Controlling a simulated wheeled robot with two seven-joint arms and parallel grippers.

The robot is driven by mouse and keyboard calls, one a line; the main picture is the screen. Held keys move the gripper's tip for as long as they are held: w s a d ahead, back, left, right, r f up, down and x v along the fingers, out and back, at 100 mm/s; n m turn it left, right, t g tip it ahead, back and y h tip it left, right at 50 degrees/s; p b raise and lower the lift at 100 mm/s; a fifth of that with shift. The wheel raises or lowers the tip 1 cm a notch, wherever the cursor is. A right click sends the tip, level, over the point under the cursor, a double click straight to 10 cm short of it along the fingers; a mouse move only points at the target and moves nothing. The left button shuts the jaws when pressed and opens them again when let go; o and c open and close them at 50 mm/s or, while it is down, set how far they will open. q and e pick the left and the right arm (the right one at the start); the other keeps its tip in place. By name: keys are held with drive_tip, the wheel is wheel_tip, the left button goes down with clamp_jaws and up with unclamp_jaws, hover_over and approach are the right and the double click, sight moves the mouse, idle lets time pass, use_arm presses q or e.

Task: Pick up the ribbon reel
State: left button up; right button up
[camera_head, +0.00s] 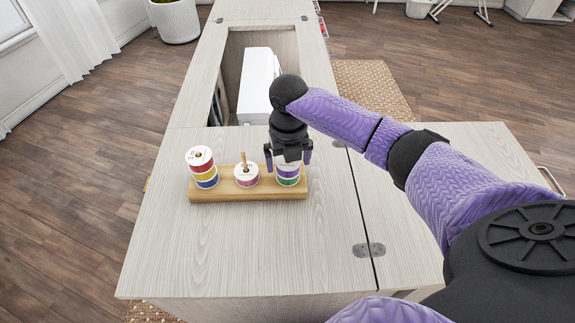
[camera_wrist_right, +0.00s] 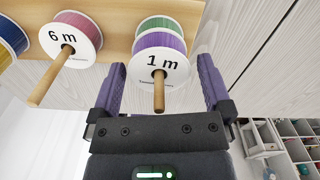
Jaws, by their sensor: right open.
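A wooden stand (camera_head: 222,192) on the cabinet top holds reels on three pegs. The right peg has a purple reel (camera_head: 288,180) over a green one (camera_head: 290,169); the purple one's label reads "1 m" in the wrist view (camera_wrist_right: 165,58). The middle peg holds a pink reel (camera_head: 246,178), marked "6 m". The left peg holds a stack with red, yellow and blue reels (camera_head: 202,166). My right gripper (camera_head: 288,160) is open at the right stack. In the wrist view its fingers (camera_wrist_right: 160,85) stand either side of the purple reel, apart from it.
The pale wood cabinet top (camera_head: 225,255) is clear in front of the stand. Behind it, an opening holds a white machine (camera_head: 258,80). Hinges (camera_head: 369,250) join a side leaf (camera_head: 440,230) at the right. Pegs stick up through the middle and right reels.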

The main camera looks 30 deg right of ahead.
drive_tip(key=c, duration=1.1)
wheel_tip(320, 180, up, 10)
drive_tip(key=p, duration=0.4)
drive_tip(key=shift+f, duration=0.2)
drive_tip(key=shift+r, duration=0.3)
use_arm(q)
drive_tip(key=shift+t, duration=0.4)
drive_tip(key=w+d+r, duration=0.1)
drive_tip(key=r, duration=0.1)
drive_tip(key=w+d+r, duration=0.1)
drive_tip(key=shift+w+d+r, duration=0.2)
drive_tip(key=shift+d+r, duration=0.15)
